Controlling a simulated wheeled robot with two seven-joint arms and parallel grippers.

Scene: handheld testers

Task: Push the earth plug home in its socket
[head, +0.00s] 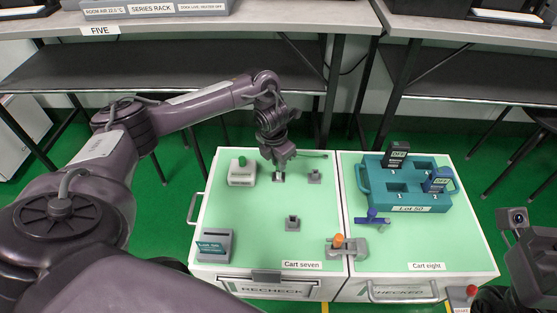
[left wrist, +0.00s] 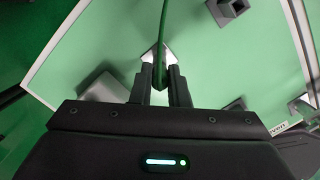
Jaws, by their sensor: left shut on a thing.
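My left gripper (head: 278,174) is low over the left cart top, near its back. In the left wrist view its fingers (left wrist: 161,72) are shut on the earth plug, which is mostly hidden between them. A dark green cable (left wrist: 163,25) runs up from the fingertips; in the head view the cable (head: 312,155) runs off to the right. A small grey block lies at or under the fingertips in the head view; whether the plug sits in it is hidden. Similar grey socket blocks stand to the right (head: 314,176) and in front (head: 292,223). My right wrist (head: 525,245) shows at the right edge, its fingertips unclear.
A grey box with a green button (head: 242,172) stands left of the gripper. A grey tester stand (head: 214,246) is at front left. An orange-knobbed fixture (head: 347,247) straddles the cart seam. A teal tray (head: 372,180) with dark testers is on the right cart.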

